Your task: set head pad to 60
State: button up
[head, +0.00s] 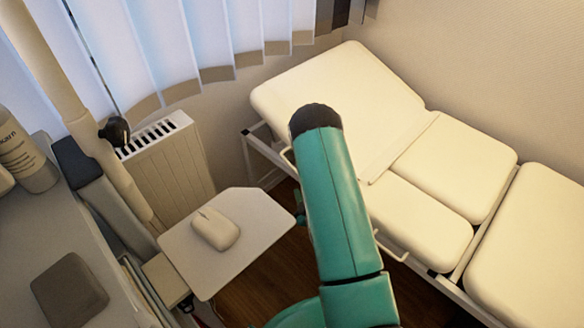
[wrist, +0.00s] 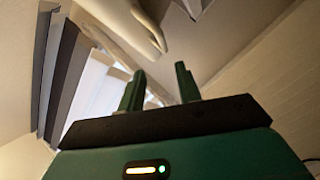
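The cream head pad (head: 375,85) is the far end section of the padded couch in the head view. It looks tilted up from the flat sections, but I cannot read its angle. My teal arm covers part of its lower left. A pale metal frame (head: 262,160) with a thin bar shows under its left side. My gripper (wrist: 160,88) shows in the wrist view with its two green fingers apart and nothing between them. In the head view my gripper is hidden behind my arm. I cannot tell how close it is to the pad.
The couch's seat sections (head: 455,165) extend to the lower right. A small shelf (head: 180,245) with a white mouse (head: 215,228) stands left of my arm. A radiator (head: 165,165) and window blinds (head: 190,45) are behind. A counter with a bottle (head: 22,150) is at left.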

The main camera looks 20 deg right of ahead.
aim_at(293, 169)
jog(key=w, duration=0.8)
jog(key=w+d+f, duration=0.1)
jog(key=w, duration=0.3)
jog(key=shift+w, duration=0.15)
grip_shut()
